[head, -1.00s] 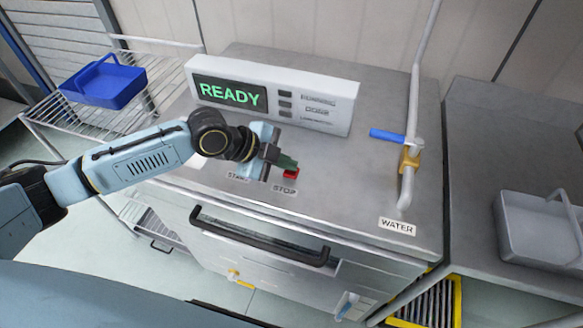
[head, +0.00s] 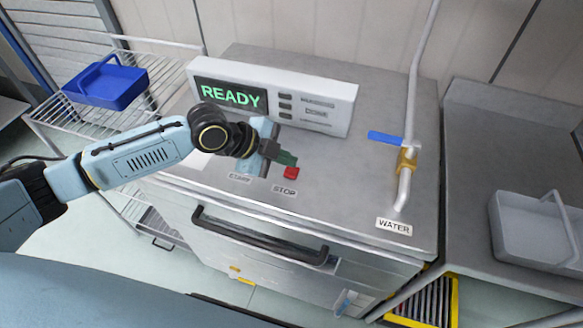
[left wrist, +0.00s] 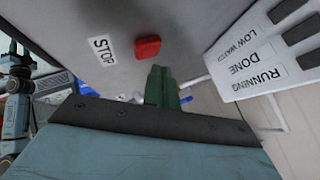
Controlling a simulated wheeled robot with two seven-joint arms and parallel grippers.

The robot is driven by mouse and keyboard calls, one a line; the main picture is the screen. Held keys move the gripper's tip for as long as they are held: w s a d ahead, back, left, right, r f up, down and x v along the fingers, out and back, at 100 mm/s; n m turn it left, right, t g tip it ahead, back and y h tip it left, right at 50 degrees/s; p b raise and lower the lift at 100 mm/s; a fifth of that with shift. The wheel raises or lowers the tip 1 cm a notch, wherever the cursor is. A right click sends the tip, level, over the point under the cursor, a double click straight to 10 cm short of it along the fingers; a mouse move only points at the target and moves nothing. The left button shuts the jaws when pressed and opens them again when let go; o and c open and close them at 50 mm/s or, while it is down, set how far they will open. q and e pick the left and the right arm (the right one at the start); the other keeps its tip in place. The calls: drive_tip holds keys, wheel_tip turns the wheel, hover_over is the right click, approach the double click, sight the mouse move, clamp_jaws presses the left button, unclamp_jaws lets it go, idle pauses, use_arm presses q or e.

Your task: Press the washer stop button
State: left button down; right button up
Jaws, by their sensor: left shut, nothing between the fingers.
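The red stop button (head: 291,172) sits on the washer's steel top (head: 340,190), just above the STOP label (head: 285,192). The button also shows in the left wrist view (left wrist: 147,47), beside its label (left wrist: 103,49). My left gripper (head: 289,158) is shut and empty, its dark green fingertips just behind the button in the head view. In the left wrist view the fingertips (left wrist: 161,85) appear close to the button with a small gap in the picture. Whether they touch it cannot be told. The START label (head: 240,178) is partly visible; its button is hidden by my left gripper. My right gripper is not in view.
A white panel (head: 325,92) with a green READY display (head: 231,95) stands at the back. A water pipe with a blue lever (head: 385,137) rises at the right. A black handle (head: 260,240) crosses the front. A blue basket (head: 105,85) and grey tote (head: 530,235) flank the washer.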

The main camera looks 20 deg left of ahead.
sight(286, 172)
use_arm(q)
wheel_tip(286, 172, up, 5)
drive_tip(key=p, duration=0.4)
drive_tip(key=shift+f, duration=0.1)
idle(0.6)
